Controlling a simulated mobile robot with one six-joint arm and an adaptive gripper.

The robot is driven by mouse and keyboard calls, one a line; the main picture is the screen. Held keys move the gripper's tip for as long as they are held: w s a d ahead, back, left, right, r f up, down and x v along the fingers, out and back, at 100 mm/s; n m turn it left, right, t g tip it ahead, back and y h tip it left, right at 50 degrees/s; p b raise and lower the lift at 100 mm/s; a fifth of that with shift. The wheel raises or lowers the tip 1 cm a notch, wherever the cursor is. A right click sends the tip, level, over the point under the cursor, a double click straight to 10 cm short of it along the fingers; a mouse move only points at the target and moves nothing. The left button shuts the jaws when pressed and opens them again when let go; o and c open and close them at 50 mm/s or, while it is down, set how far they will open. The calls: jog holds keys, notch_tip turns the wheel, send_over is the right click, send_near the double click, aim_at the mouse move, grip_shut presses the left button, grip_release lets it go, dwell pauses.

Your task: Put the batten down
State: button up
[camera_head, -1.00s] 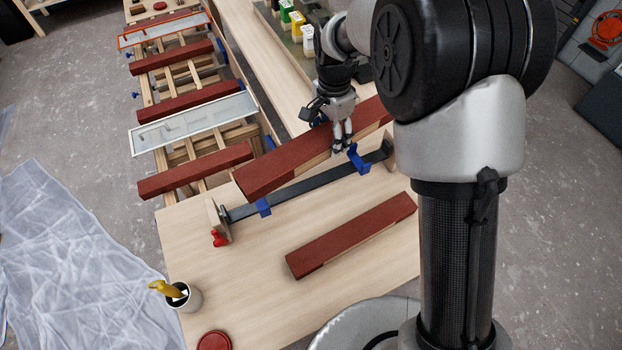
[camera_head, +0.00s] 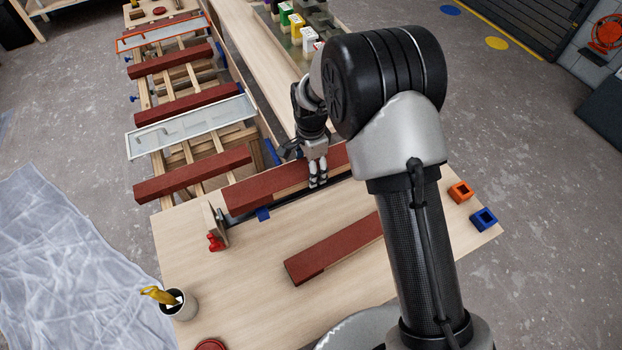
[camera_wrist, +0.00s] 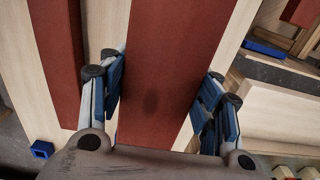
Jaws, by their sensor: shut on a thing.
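My gripper (camera_head: 318,184) is shut on a dark red batten (camera_head: 262,188) with bare wood on its side. In the wrist view the held batten (camera_wrist: 165,70) runs between my blue-padded fingers (camera_wrist: 163,105). The batten lies along the dark bar of a rack on the table, low over it. The bar is mostly hidden; a blue bracket (camera_head: 263,214) shows under the batten's left part. I cannot tell whether the batten touches the brackets. A second red batten (camera_head: 335,247) lies on the table nearer me; it also shows in the wrist view (camera_wrist: 58,60).
The wooden table (camera_head: 245,275) has free room at its front left. A cup (camera_head: 180,304) with a yellow-handled tool stands there. An orange block (camera_head: 460,191) and a blue block (camera_head: 484,219) sit at the right. More red battens (camera_head: 193,174) lie across a slatted rack beyond the table.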

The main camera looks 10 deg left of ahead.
jog(key=shift+f+b, duration=0.5)
jog(key=shift+f, duration=1.9)
jog(key=shift+f, duration=0.1)
jog(key=o, duration=1.7)
jog(key=shift+f, duration=0.1)
notch_tip(320, 180, up, 12)
jog(key=p, duration=0.3)
jog(key=shift+r, duration=0.2)
